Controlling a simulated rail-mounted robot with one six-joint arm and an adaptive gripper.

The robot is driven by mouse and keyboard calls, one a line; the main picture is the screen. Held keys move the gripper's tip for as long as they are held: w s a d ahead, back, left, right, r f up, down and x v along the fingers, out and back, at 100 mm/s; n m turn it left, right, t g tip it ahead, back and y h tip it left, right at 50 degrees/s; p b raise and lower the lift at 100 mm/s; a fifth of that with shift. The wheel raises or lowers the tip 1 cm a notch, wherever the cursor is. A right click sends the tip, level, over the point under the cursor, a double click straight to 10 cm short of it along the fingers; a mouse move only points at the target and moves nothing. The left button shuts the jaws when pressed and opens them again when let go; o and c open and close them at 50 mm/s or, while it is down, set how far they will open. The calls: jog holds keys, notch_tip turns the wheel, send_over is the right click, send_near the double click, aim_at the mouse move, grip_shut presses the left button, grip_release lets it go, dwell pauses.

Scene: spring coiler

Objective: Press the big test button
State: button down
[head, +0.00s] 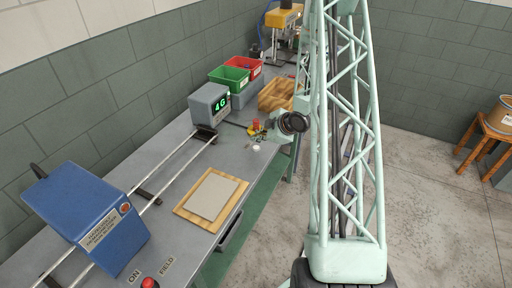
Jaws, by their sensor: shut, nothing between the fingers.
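A red button-like cap (256,124) stands on the far part of the workbench, with small yellow and black parts around its foot; it may be the big test button, but no label on it is readable. My gripper (267,134) is small in the head view, at the end of my pale green arm, close to the right of the red cap. It is shut and empty. I cannot tell whether it touches the cap. Another red button (149,284) is on the near bench edge, beside "ON" and "FIELD" lettering, partly cut off by the frame.
A grey box with a green display (210,103) and a blue machine (86,216) stand along two rails. A wooden board with a grey sheet (211,195) lies on the bench. Green (229,78) and red (246,66) bins stand behind. My lattice arm hides part of the right side.

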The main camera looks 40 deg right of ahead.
jog(key=shift+r+p, duration=0.5)
jog(key=shift+r, duration=0.75)
jog(key=shift+r, duration=0.1)
jog(key=r, duration=0.1)
notch_tip(320, 180, up, 14)
jog(key=m+g+h+b, duration=0.2)
send_over(255, 148)
jog(key=a, duration=0.5)
jog(key=s+a+r+m+g+h+b, duration=0.1)
jog(key=s+a+r, duration=0.35)
jog(key=r, duration=0.25)
jog(key=s+a+r+m, duration=0.2)
jog(key=s+a+r, duration=0.1)
jog(key=a+r, duration=0.3)
jog(key=s+a+r+m+y+b, duration=0.1)
jog(key=s+a+r, duration=0.2)
jog(key=s+a, duration=0.5)
jog(key=s+a+r+m+g+b, duration=0.1)
jog(key=s+a+r+m, duration=0.1)
jog(key=s+a, duration=0.7)
jog(key=s+a+r+m+g+y+b, duration=0.1)
jog(key=s+a+r, duration=0.3)
jog(key=s+a, duration=0.5)
jog(key=s, duration=0.9)
jog(key=shift+a+r+m+y+b, duration=0.2)
jog(key=shift+m+y+b, duration=0.1)
jog(key=shift+b, duration=0.1)
jog(key=shift+w, duration=0.1)
